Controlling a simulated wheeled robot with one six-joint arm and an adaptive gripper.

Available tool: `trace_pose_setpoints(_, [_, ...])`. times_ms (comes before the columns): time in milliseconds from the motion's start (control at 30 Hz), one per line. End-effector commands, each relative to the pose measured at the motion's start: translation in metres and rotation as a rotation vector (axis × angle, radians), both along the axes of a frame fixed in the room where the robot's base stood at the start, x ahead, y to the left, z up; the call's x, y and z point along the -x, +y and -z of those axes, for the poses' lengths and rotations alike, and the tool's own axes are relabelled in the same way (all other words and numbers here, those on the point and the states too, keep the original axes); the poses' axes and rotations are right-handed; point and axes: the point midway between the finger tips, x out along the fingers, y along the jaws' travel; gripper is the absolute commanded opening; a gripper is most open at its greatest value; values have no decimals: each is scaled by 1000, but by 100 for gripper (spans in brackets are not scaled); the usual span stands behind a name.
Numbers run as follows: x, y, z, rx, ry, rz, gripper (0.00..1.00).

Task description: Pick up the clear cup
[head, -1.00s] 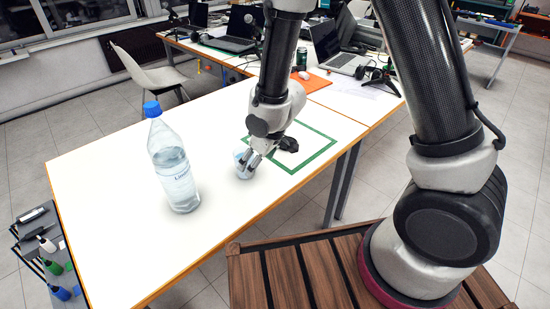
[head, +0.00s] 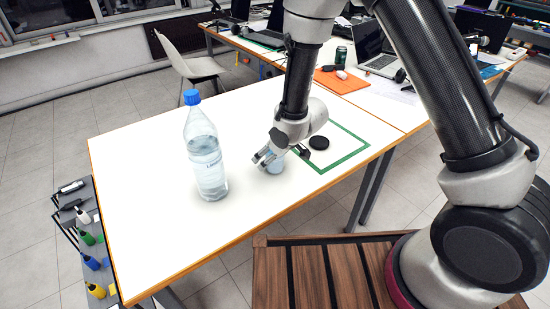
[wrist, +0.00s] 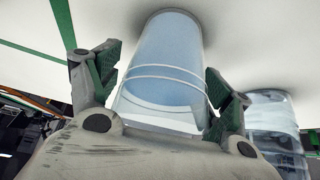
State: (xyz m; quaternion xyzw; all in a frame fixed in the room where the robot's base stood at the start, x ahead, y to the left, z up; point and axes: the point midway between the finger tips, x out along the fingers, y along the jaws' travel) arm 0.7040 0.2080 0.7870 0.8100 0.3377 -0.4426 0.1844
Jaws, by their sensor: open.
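The clear cup (wrist: 165,65) stands on the white table between the two open fingers of my gripper (wrist: 160,85) in the wrist view. It is see-through with a bluish tint and raised rings. A small gap shows between the cup and the left finger; the right finger is close to the cup, and I cannot tell whether it touches. In the head view my gripper (head: 268,160) is low over the table and partly hides the cup (head: 275,167).
A water bottle (head: 206,150) with a blue cap stands left of the cup; it also shows at the right of the wrist view (wrist: 272,120). The table (head: 135,165) is clear at the front left.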

Motion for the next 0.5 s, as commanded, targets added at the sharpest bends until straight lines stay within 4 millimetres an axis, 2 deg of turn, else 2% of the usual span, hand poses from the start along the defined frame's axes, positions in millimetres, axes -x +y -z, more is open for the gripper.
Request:
trace_pose_setpoints(100, [0, 0, 0, 0, 0, 0, 79])
trace_pose_setpoints(167, [0, 0, 0, 0, 0, 0, 70])
trace_pose_setpoints(367, [0, 0, -1, 0, 0, -1, 34])
trace_pose_setpoints(400, [0, 0, -1, 0, 0, -1, 30])
trace_pose_setpoints(500, [0, 0, -1, 0, 0, -1, 28])
